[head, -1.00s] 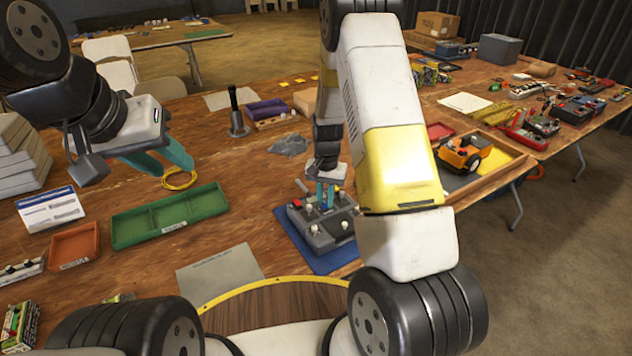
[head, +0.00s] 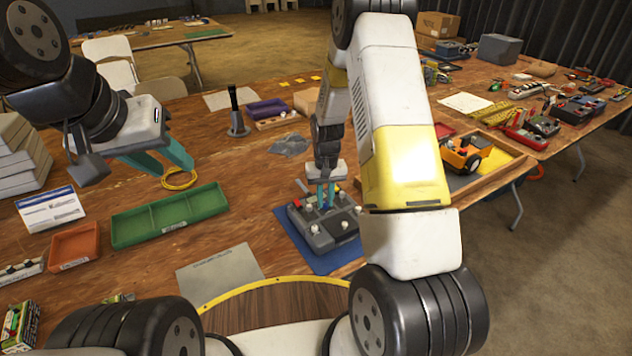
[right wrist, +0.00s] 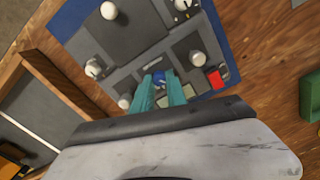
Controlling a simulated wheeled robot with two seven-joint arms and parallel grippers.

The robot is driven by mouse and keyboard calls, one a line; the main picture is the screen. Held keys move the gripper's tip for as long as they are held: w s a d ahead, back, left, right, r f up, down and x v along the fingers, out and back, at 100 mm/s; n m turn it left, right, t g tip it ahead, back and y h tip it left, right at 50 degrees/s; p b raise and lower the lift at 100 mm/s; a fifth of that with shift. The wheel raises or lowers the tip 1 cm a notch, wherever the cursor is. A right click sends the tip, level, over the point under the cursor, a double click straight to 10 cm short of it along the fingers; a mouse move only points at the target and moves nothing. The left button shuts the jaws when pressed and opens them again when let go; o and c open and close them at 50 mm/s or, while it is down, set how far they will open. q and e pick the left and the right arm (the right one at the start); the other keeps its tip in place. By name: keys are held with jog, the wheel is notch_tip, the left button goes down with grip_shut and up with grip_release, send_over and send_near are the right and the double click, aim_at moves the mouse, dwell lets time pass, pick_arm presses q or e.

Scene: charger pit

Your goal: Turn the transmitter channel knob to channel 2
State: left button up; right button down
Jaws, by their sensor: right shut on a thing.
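The grey transmitter (head: 322,238) lies on a blue mat (head: 318,262) at the middle of the table. It has white-tipped sticks and several small knobs. My right gripper (head: 325,205) points down onto it. In the right wrist view the teal fingers (right wrist: 160,82) close on a small blue knob (right wrist: 158,77) near the transmitter's middle, mostly hidden between the tips. A red patch (right wrist: 215,80) shows on the transmitter beside it. The channel marks are too small to read. My left gripper (head: 174,170) is open and empty above the table, by a yellow cable ring (head: 180,180).
A green divided tray (head: 170,215) and an orange tray (head: 75,247) lie to the left. A wooden-framed tray with an orange toy vehicle (head: 462,155) stands right of my right arm. A grey sheet (head: 218,273) lies in front.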

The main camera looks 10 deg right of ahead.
aim_at(325, 202)
jog(key=shift+n, duration=0.5)
jog(key=c, duration=1.3)
grip_release()
jog(key=shift+c, duration=0.2)
jog(key=shift+r, duration=0.15)
notch_tip(325, 202, up, 8)
jog(key=shift+f, duration=0.2)
